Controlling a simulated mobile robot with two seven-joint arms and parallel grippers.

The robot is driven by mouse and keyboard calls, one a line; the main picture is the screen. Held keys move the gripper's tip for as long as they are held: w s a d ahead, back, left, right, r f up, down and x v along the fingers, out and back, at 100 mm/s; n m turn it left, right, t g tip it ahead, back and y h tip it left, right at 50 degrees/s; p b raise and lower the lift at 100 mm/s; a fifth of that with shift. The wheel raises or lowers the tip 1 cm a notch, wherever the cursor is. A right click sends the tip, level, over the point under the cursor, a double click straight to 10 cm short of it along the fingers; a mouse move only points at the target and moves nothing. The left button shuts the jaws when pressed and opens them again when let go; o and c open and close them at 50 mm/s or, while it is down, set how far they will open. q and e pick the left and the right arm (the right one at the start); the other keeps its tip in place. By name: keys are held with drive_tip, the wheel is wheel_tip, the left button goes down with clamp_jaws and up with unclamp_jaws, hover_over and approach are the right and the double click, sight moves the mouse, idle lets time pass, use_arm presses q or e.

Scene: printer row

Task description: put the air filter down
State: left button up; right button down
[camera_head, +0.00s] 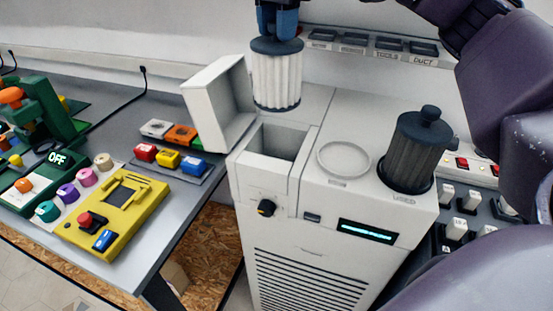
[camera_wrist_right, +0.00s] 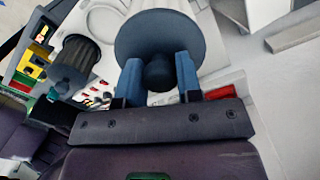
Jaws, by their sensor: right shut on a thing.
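The air filter (camera_head: 277,80) is a white pleated cylinder with dark end caps. It hangs upright in the head view, above and behind the open slot (camera_head: 278,140) of the white machine (camera_head: 320,205). My right gripper (camera_head: 277,24) is shut on the knob on the filter's top cap. In the right wrist view the blue fingers (camera_wrist_right: 158,80) grip that knob, and the dark round cap (camera_wrist_right: 160,35) hides the pleats. A grey, dirty filter (camera_head: 415,148) stands in the place marked USED. My left gripper is not in view.
The machine's white lid (camera_head: 220,105) stands open left of the slot. An empty round ring (camera_head: 343,158) lies between slot and grey filter. A labelled rack (camera_head: 372,45) runs behind. A grey table (camera_head: 120,170) with a yellow control box (camera_head: 112,212) is at left.

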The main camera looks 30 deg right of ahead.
sight(277, 62)
drive_tip(key=shift+f, duration=0.15)
wheel_tip(277, 62, down, 6)
drive_tip(key=shift+f+b, duration=0.15)
drive_tip(key=shift+b, duration=0.15)
wheel_tip(277, 62, down, 9)
drive_tip(key=shift+r+b, duration=0.1)
drive_tip(key=shift+b, duration=0.2)
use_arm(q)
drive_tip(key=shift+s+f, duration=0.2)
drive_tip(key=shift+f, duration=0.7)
use_arm(e)
drive_tip(key=shift+f, duration=2.35)
drive_tip(key=shift+f+b, duration=0.2)
drive_tip(key=shift+b, duration=0.1)
drive_tip(key=c, duration=0.8)
unclamp_jaws()
